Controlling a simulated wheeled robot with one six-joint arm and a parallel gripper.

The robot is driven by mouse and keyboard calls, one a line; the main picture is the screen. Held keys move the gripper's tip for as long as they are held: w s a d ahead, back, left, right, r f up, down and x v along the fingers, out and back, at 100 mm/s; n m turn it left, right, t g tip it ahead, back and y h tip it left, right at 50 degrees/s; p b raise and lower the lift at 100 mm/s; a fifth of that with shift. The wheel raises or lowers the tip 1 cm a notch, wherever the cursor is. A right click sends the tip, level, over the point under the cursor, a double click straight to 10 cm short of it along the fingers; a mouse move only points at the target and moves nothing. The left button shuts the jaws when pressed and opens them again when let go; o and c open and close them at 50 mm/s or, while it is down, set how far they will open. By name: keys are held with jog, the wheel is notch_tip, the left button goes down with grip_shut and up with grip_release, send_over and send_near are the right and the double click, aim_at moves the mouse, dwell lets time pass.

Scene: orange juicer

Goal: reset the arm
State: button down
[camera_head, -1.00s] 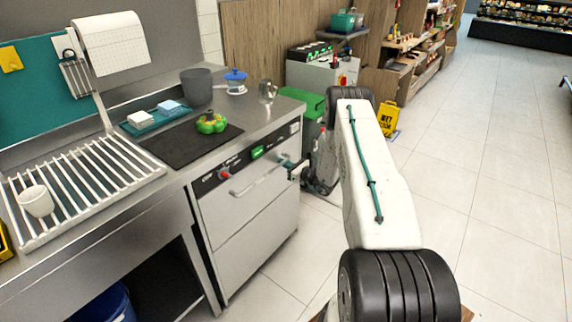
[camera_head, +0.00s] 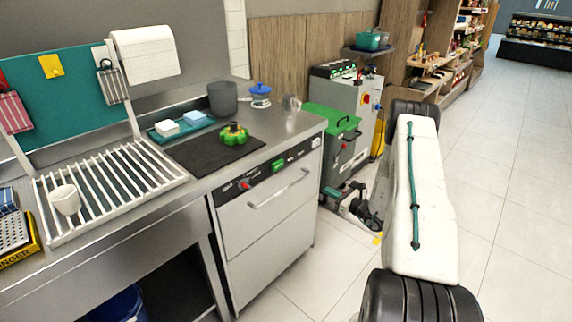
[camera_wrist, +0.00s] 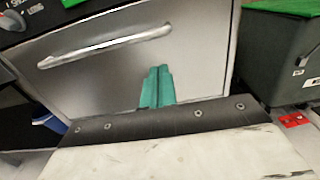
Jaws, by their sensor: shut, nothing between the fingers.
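My gripper (camera_wrist: 157,87) shows in the wrist view as two teal fingers pressed together, with nothing between them. It is in front of the steel front of the under-counter machine, right of and below its long handle (camera_wrist: 105,46); I cannot tell the exact gap. In the head view my arm stretches away on the right side over the floor, right of the machine (camera_head: 262,225). The fingers cannot be made out clearly there.
A grey bin with a green lid (camera_head: 332,118) stands right of the machine and also shows in the wrist view (camera_wrist: 280,55). The counter holds a drying rack with a white cup (camera_head: 65,199), a green pepper-like item (camera_head: 233,135) and a grey pot (camera_head: 223,98). Floor to the right is clear.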

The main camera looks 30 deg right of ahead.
jog(key=s+a+r+n+g+y, duration=0.4)
jog(key=s+a+r+n+g, duration=0.2)
jog(key=a+r+n+g, duration=0.45)
jog(key=s+a+r+n+g+y, duration=0.5)
jog(key=a+r+n, duration=0.25)
jog(key=a, duration=0.65)
jog(key=s+a+r+n+h, duration=0.6)
jog(key=s+r+n, duration=0.1)
jog(key=s+r, duration=0.4)
jog(key=s+a+r+n+h, duration=0.6)
jog(key=s+r, duration=0.5)
jog(key=s, duration=0.2)
jog(key=shift+a+n+g+h, duration=0.35)
jog(key=shift+n+h, duration=0.15)
jog(key=shift+n, duration=0.7)
